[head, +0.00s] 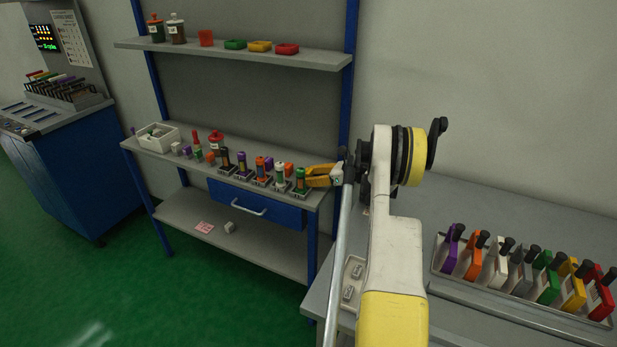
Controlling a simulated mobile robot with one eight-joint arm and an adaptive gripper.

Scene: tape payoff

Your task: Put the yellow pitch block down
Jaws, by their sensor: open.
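A yellow block (572,294) with a black knob stands in a long grey tray (492,304) at the right of the head view, between a green block (548,289) and a red block (599,300). I take it for the yellow pitch block, but its label is too small to read. My gripper (308,177) is far to the left of it, at the right end of the middle shelf. Its yellow fingers are open, and I see nothing held between them. It is close to a green-and-black upright piece (301,182); whether they touch cannot be told.
The tray also holds purple, orange, white and grey blocks, on a grey table (470,210). The middle shelf (165,155) carries several coloured upright pieces and a white bin (158,138). A blue drawer (255,205) hangs below. A blue console (75,165) stands left.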

